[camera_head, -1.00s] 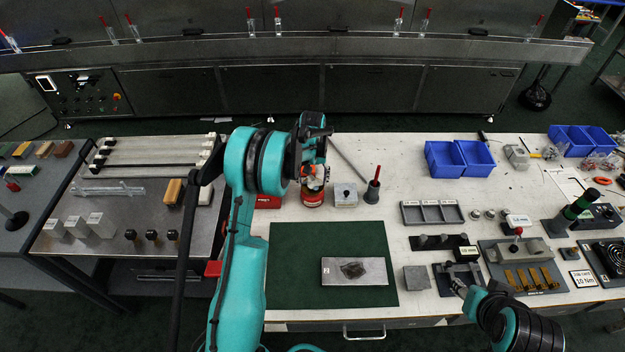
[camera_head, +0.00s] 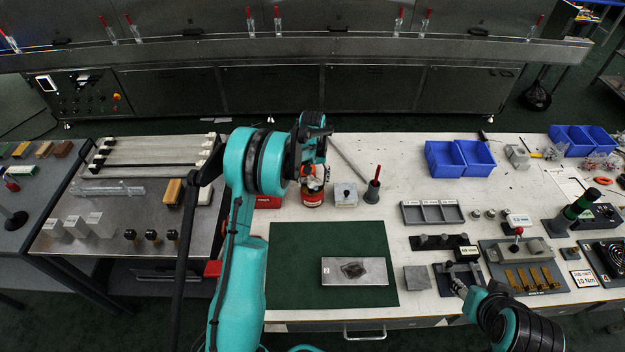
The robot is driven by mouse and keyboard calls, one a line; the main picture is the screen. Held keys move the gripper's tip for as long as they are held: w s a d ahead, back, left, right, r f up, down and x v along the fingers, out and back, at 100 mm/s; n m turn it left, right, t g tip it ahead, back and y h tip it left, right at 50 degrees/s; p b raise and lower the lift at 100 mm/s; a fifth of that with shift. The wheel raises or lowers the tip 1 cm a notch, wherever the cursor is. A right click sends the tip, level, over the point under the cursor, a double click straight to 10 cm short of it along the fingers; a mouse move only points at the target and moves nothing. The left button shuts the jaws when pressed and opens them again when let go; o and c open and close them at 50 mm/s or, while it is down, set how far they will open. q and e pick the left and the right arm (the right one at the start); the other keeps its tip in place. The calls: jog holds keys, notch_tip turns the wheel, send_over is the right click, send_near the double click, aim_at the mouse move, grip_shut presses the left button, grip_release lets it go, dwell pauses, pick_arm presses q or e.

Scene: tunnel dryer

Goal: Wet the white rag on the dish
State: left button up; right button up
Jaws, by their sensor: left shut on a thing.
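My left gripper (camera_head: 318,160) is at the upper middle of the bench, shut on a red and white can (camera_head: 313,192). The gripper and wrist hide part of the can's top. Just right of the can is a small pale square piece (camera_head: 345,193) with a dark spot at its middle; it may be the white rag on its dish, but I cannot tell cloth from dish at this size. My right gripper (camera_head: 457,287) is low at the right, in front of a dark fixture, and its fingers are too small to read.
A dark plunger with a red handle (camera_head: 373,187) stands right of the pale square. A stained metal plate (camera_head: 336,279) lies on the green mat (camera_head: 293,238). Blue bins (camera_head: 443,160) stand farther back. Pale bench top is clear between plunger and bins.

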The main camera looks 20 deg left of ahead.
aim_at(312, 180)
pick_arm(q)
jog(key=shift+r+p, duration=1.9)
jog(key=shift+r, duration=1.6)
